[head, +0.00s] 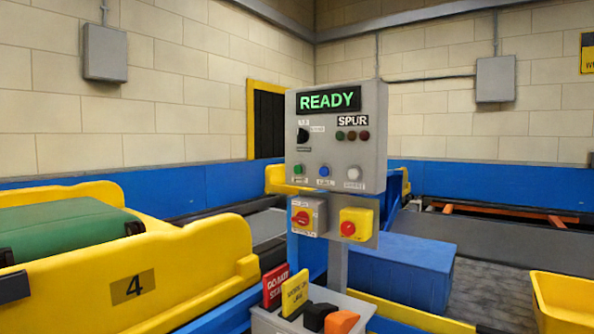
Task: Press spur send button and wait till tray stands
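The grey control panel (372,130) stands on a post in the middle of the head view. Its display (329,101) reads READY in green, and a label below reads SPUR. Along its lower row are a green button (298,169), a blue button (324,170) and a white button (353,173). Their small labels are too blurred to read, so I cannot tell which is the send button. A yellow tray (190,262) marked 4 is at the left and holds a green suitcase (65,230). My gripper is not in view.
Below the panel are a red knob on a grey box (307,216) and a red knob on a yellow box (357,224). A grey holder (290,323) with red and yellow cards is at bottom centre. A blue box (405,272) stands behind; a yellow bin (562,300) is at right.

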